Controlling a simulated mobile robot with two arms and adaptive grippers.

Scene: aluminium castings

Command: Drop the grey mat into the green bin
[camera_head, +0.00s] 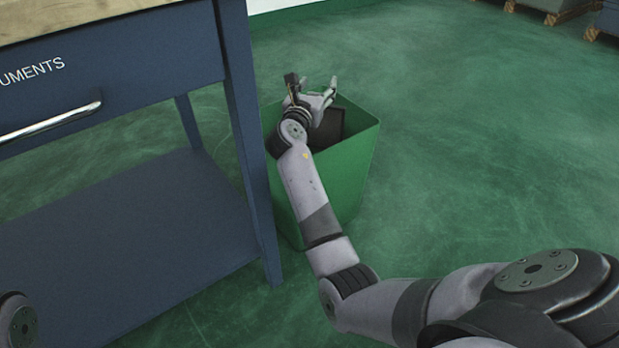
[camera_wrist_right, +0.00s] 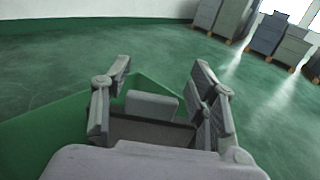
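The green bin (camera_head: 352,178) stands on the floor beside the blue workbench. A dark grey, flat piece, which looks like the grey mat (camera_head: 331,128), is inside the bin, leaning tilted near its rim. My right gripper (camera_head: 314,92) is over the bin's mouth with its fingers spread apart. In the right wrist view the open fingers show on both sides, with the dark piece (camera_wrist_right: 150,132) beyond and below them and the green bin (camera_wrist_right: 50,122) around it. I see no finger closed on the mat. The mat's lower part is hidden. My left gripper is out of view.
The blue workbench (camera_head: 200,68) with a drawer and a lower shelf (camera_head: 120,235) is on the left, its leg close to the bin. The green floor (camera_head: 480,150) to the right is clear. Grey cabinets or crates (camera_wrist_right: 268,35) stand far off.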

